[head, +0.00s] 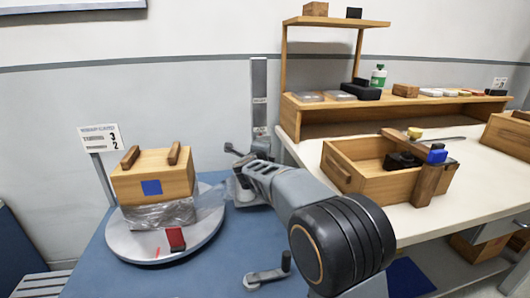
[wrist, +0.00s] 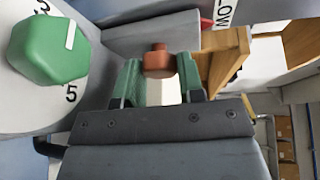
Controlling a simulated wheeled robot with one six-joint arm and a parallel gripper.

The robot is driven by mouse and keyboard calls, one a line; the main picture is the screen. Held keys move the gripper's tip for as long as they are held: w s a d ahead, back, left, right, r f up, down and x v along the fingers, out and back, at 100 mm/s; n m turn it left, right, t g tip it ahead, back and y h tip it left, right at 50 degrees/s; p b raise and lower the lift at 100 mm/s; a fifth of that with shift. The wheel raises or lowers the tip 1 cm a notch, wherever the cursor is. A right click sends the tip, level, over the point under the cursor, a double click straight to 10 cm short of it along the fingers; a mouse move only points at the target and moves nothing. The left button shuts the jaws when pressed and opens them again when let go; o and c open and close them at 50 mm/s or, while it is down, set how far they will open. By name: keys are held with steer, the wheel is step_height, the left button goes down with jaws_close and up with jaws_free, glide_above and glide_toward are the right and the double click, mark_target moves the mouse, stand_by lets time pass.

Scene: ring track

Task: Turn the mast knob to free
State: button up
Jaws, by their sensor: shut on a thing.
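The mast is a grey upright post (head: 259,85) with small labels, standing behind the turntable in the head view. My gripper (wrist: 158,66) has green fingers, one on each side of a reddish-brown knob (wrist: 158,60) in the wrist view, and is shut on it. The knob has a small stub on top. In the head view my arm reaches to the mast's lower part, and the arm hides the fingers and most of the knob. I cannot read the knob's setting. A larger green knob (wrist: 45,50) with a white pointer mark sits on a numbered dial to the left, apart from the fingers.
A wooden box (head: 155,180) wrapped low in clear film stands on a round turntable (head: 128,243) at left. A crank (head: 267,277) stands at the front. At right, a bench (head: 395,215) holds an open wooden crate (head: 375,185). A wooden piece (wrist: 225,60) is near the right finger.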

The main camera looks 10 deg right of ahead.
steer(key=shift+f, duration=0.1)
steer(key=o, duration=0.9)
steer(key=shift+s, duration=0.1)
steer(key=p+v, duration=0.2)
steer(key=v, duration=1.1)
steer(key=shift+s+p, duration=0.25)
steer(key=shift+p, duration=0.05)
steer(key=shift+a, duration=0.15)
steer(key=s+a+r+n+g+y+p, duration=0.1)
steer(key=s+r+n+y+p, duration=0.2)
steer(key=r+n+y+p, duration=0.35)
steer(key=s+a+r+n+g+y+p, duration=0.1)
steer(key=s+r+n+y+p, duration=0.3)
steer(key=r+n+p, duration=0.45)
steer(key=s+d+n+g+h+p, duration=0.1)
steer(key=s+d+n+g+p, duration=0.3)
steer(key=s+p, duration=0.3)
steer(key=s+d+n+g+h+p, duration=0.2)
steer(key=s+d+n+g+p, duration=0.2)
steer(key=s, duration=0.6)
steer(key=n+g+p, duration=0.1)
steer(key=p, duration=0.1)
steer(key=shift+d+r+p, duration=0.2)
steer(key=shift+r+p, duration=0.1)
steer(key=shift+p, duration=0.1)
